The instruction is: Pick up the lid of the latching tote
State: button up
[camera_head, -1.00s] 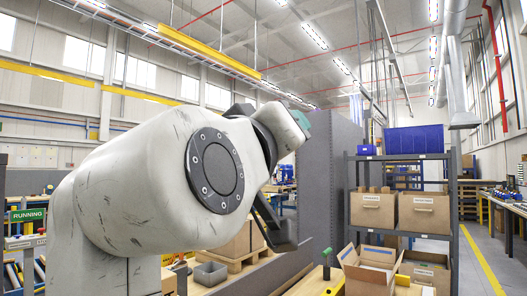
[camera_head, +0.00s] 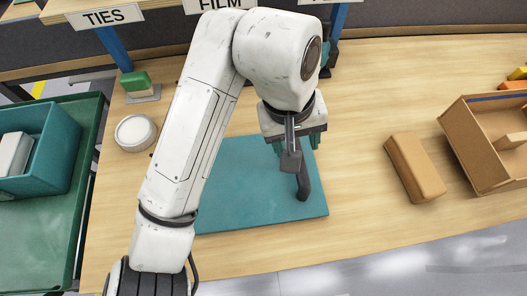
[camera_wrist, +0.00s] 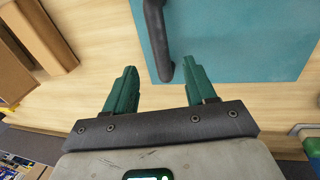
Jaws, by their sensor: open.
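The lid is a flat teal panel (camera_head: 250,190) lying on the wooden table, with a dark raised handle (camera_head: 303,182) near its right side. My gripper (camera_head: 296,146) is over the lid's upper right part, and my arm hides some of the panel. In the wrist view, my gripper's two green fingers (camera_wrist: 160,82) are open and empty. The near end of the handle (camera_wrist: 157,40) shows between the fingertips there, closer to the right one. The height gap cannot be told. An open teal tote (camera_head: 48,180) stands at the left.
The tote sits in a green tray (camera_head: 86,200). A white round roll (camera_head: 135,132) and a green-topped block (camera_head: 136,82) are left of the lid. A brown box (camera_head: 414,166) and an open carton (camera_head: 470,160) are at the right. Bare table lies between lid and brown box.

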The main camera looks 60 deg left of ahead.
jog(key=f, duration=0.3)
jog(key=w+f, duration=0.1)
jog(key=f, duration=0.4)
jog(key=shift+w+d+f, duration=0.15)
jog(key=shift+w+f, duration=0.15)
jog(key=shift+f, duration=0.05)
grip_shut()
jog(key=shift+r, duration=0.1)
dwell(0.3)
